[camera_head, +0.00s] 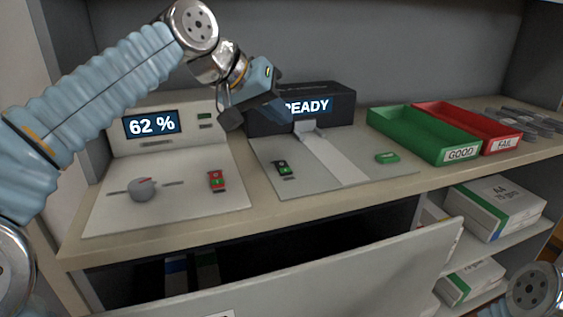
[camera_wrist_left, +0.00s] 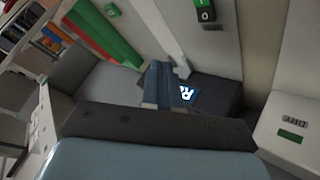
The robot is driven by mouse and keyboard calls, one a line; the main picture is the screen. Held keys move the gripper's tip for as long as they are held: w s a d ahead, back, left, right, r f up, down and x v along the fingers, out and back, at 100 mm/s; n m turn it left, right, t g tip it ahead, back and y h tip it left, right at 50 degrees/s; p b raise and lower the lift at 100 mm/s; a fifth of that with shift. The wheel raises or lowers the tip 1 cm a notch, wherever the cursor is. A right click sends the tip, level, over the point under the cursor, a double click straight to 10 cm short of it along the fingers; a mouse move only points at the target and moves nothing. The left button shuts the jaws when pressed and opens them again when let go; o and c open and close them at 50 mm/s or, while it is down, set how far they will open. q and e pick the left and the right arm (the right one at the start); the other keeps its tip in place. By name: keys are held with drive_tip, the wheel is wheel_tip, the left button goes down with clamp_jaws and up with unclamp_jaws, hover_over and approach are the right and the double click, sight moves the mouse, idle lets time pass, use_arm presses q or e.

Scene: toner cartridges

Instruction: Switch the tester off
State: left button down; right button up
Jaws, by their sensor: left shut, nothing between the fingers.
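The tester seems to be the unit with the black box (camera_head: 340,103), whose display reads READY, and a pale base plate (camera_head: 261,153). A small dark and green switch (camera_head: 283,169) sits on the plate's left part. In the left wrist view, this switch (camera_wrist_left: 206,15) shows at the top edge, marked O; its full position is unclear. My left gripper (camera_head: 280,112) is shut and empty, in front of the black box and above and behind the switch, apart from it. Its fingers (camera_wrist_left: 166,88) show in the wrist view beside the display (camera_wrist_left: 188,92). My right gripper is out of view.
Left stands a unit reading 62 % (camera_head: 152,124), with a grey knob (camera_head: 144,189) and a red switch (camera_head: 217,181). A green button (camera_head: 387,157) lies on the tester plate's right. Green GOOD (camera_head: 405,132) and red FAIL (camera_head: 455,120) trays stand right. An open drawer (camera_head: 300,280) juts out below.

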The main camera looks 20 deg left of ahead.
use_arm(q)
drive_tip(key=b, duration=0.2)
hover_over(277, 165)
wheel_tip(277, 165, down, 5)
drive_tip(key=shift+s+f, duration=0.1)
drive_tip(key=shift+f, duration=0.1)
drive_tip(key=shift+f+b, duration=0.5)
drive_tip(key=shift+f, duration=0.2)
idle(1.2)
drive_tip(key=shift+f, duration=0.4)
drive_tip(key=shift+w+f+b, duration=0.2)
drive_tip(key=shift+f+b, duration=0.1)
drive_tip(key=shift+b, duration=0.15)
idle(0.6)
drive_tip(key=shift+s+r+p, duration=0.1)
drive_tip(key=shift+r+p, duration=0.6)
drive_tip(key=shift+r, duration=0.05)
